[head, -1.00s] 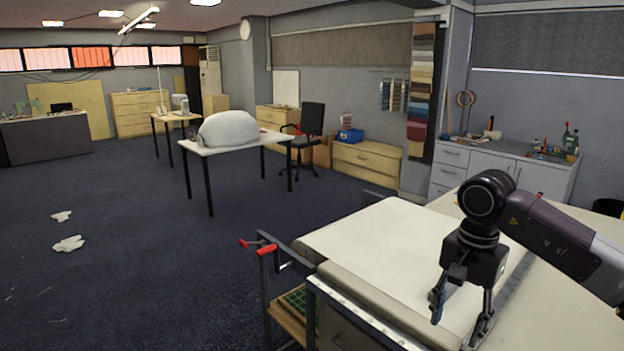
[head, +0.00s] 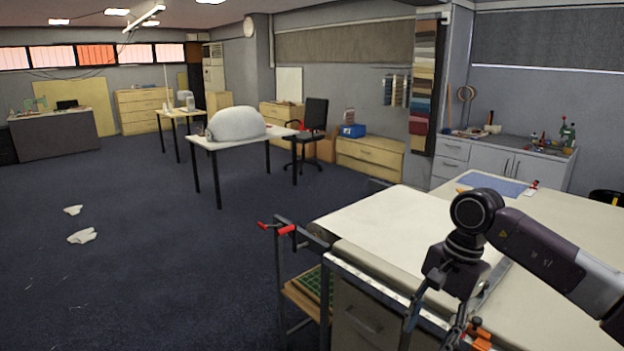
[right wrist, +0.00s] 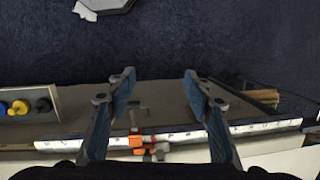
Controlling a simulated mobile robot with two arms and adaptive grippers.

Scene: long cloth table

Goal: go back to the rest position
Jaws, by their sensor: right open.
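My right gripper (head: 430,341) hangs from the arm coming in from the right, low over the front edge of the long cloth table (head: 390,222). In the right wrist view its two fingers (right wrist: 157,82) stand wide apart with nothing between their tips. An orange clamp-like thing (right wrist: 140,141) lies below and between the fingers, along the metal-edged table strip; it also shows beside the gripper in the head view (head: 481,334). My left gripper is not in view.
A rack with red handles (head: 287,229) stands against the table's left end. A blue mat (head: 493,184) lies at the back of the table. Open dark carpet (head: 150,270) fills the left side, with white scraps (head: 82,236) on it.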

